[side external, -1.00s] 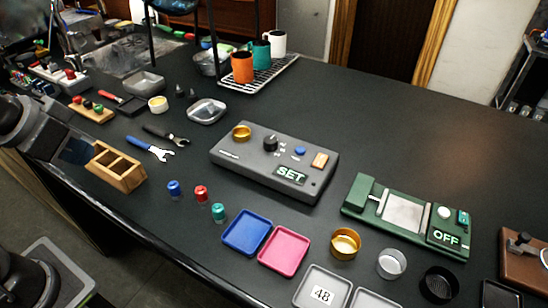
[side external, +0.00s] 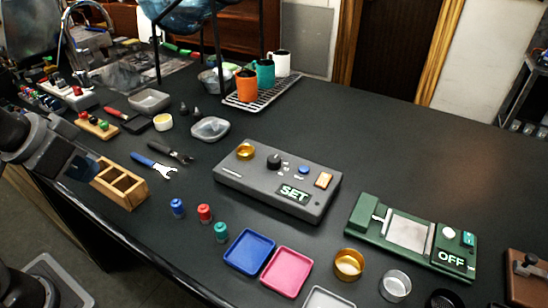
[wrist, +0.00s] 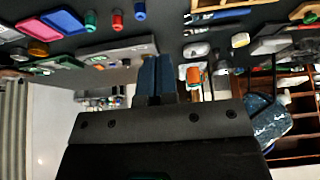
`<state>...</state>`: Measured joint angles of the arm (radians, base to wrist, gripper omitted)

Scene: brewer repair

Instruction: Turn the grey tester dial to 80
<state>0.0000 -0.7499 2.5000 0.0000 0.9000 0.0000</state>
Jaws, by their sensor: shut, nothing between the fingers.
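The grey tester (side external: 240,178) stands near the middle of the bench in the side view. Its dark dial (side external: 274,161) sits on top, between a gold cup (side external: 246,151) and a blue button (side external: 304,170). The dial's marks are too small to read. A display on its front reads SET (side external: 294,194). My gripper (side external: 86,168) is at the left edge of the side view, well away from the tester. In the wrist view its blue fingers (wrist: 156,75) are together and empty. The tester (wrist: 118,46) shows behind them there, its dial not clear.
A wooden compartment box (side external: 121,185) is close to my gripper. Blue-handled and black-handled tools lie behind it. Small blue, red and teal cylinders (side external: 204,213) stand before the tester, near blue and pink trays (side external: 285,270). A green device reading OFF (side external: 398,233) is right. The back right is clear.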

